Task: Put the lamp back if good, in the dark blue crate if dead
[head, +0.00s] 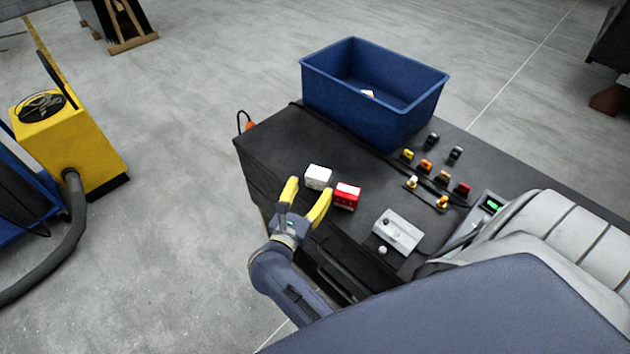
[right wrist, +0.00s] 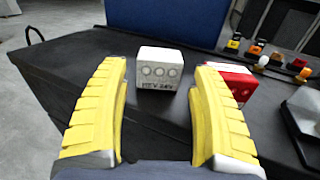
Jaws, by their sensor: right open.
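The dark blue crate (head: 345,105) stands at the far side of the black worktop, and a small pale thing (head: 368,94) lies inside it. My right gripper (head: 306,192) is open and empty. In the right wrist view its yellow fingers (right wrist: 162,100) are spread, with a white box (right wrist: 158,68) ahead between them, apart from both. The white box (head: 318,177) bears three circles and print too small to read surely. A red and white box (head: 347,195) is beside it, partly behind the right finger in the wrist view. I cannot tell which item is the lamp. My left gripper is not seen.
Several small coloured caps (head: 426,165) and a strip with two lit-looking pieces (head: 425,193) sit on the worktop (head: 275,150). A grey box (head: 398,232), a green display (head: 493,204) and grey seats (head: 560,235) are to the right. A yellow machine (head: 70,140) stands left.

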